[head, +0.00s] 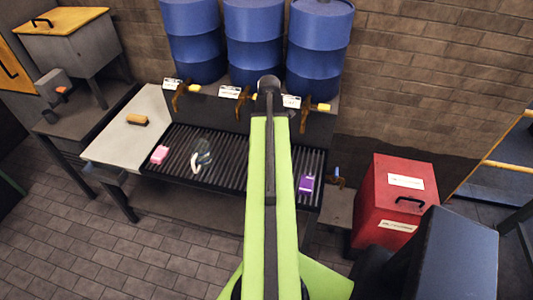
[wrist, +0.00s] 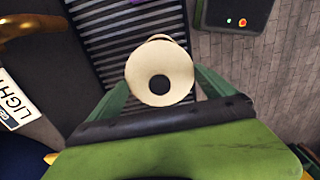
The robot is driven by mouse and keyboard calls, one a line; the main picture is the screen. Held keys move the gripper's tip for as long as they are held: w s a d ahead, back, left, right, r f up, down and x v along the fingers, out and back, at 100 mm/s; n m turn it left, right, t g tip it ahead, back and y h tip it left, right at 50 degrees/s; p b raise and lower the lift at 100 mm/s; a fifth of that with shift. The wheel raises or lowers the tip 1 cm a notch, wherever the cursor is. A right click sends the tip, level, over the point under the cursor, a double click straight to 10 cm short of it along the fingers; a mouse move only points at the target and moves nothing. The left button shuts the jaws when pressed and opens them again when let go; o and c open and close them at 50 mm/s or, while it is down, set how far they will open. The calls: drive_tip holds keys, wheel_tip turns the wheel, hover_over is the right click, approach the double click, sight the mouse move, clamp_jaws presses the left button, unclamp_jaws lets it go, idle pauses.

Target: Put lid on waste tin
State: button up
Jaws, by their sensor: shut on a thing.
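My gripper (wrist: 160,95) shows in the wrist view, its two green fingers on either side of a pale cream round thing (wrist: 138,82). It is shut on this thing, which has a dark round spot at its centre; I cannot tell whether it is the lid. It is held over the slatted grate. In the head view my arm hides the gripper and what it holds. A red box-shaped tin (head: 366,215) stands on the right, with pale labels and a dark handle on top; it may be the waste tin.
Blue drums (head: 254,35) with taps stand behind the grate (head: 232,170). On the grate are a pink block (head: 159,154), a grey-white item (head: 201,157) and a purple packet (head: 306,184). An orange-brown block (head: 137,120) lies on the left bench. The brick floor at front left is clear.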

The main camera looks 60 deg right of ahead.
wheel_tip(320, 180, down, 12)
drive_tip(key=b, duration=1)
drive_tip(key=shift+f+b, duration=0.65)
idle(1.7)
drive_tip(key=o, duration=1)
wheel_tip(320, 180, up, 7)
drive_tip(key=p, duration=0.7)
drive_tip(key=shift+s, duration=0.1)
